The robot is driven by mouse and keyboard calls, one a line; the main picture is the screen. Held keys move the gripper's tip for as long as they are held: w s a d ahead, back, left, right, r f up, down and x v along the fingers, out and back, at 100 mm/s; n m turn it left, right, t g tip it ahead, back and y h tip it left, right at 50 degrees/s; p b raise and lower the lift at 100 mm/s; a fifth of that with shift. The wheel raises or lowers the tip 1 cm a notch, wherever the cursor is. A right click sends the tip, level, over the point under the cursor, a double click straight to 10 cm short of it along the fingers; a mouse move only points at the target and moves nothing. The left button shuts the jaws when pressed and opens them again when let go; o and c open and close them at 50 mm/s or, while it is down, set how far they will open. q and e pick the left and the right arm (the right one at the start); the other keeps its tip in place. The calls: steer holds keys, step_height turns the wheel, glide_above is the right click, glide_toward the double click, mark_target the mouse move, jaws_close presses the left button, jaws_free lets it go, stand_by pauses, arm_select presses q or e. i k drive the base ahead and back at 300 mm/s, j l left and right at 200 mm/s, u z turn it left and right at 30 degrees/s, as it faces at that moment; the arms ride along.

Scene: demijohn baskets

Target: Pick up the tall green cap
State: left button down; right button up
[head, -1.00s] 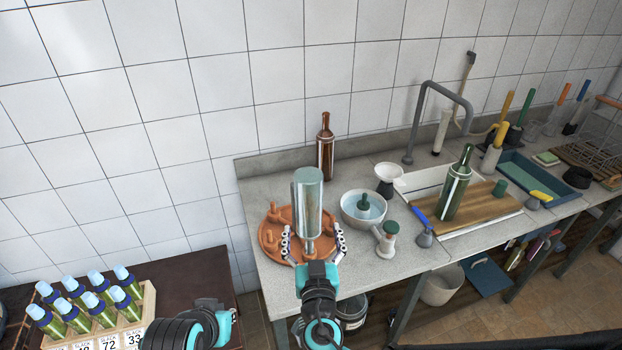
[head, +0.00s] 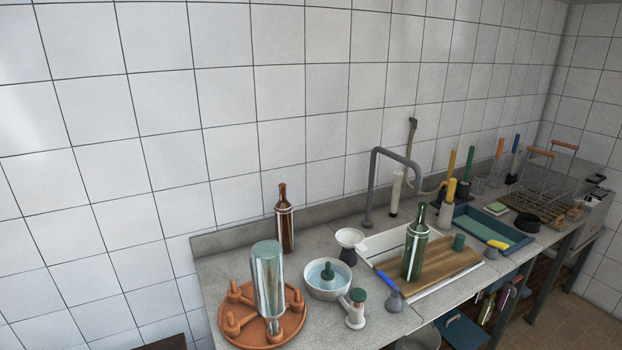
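A green cylindrical cap (head: 459,242) stands upright on the wooden board (head: 440,262), to the right of a dark green bottle (head: 416,245). A second green piece (head: 327,271), with a wide base and narrower top, sits in the white bowl of water (head: 328,287). A third green top (head: 357,295) sits on a small white holder (head: 354,316) at the counter's front. The frames do not settle which is the tall green cap. Neither of my grippers shows in the head view now.
An upside-down glass bottle (head: 267,280) stands on a terracotta peg tray (head: 241,332). A brown bottle (head: 284,222), a funnel (head: 350,239), a faucet (head: 373,185), a blue tray (head: 511,239) and a wire rack (head: 546,186) crowd the counter.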

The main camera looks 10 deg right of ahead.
mark_target(459, 242)
steer(key=z, duration=1.3)
steer(key=i+l, duration=0.45)
steer(key=i, duration=0.15)
steer(key=i+l+u, duration=0.1)
steer(key=i+l, duration=0.35)
steer(key=i, duration=0.15)
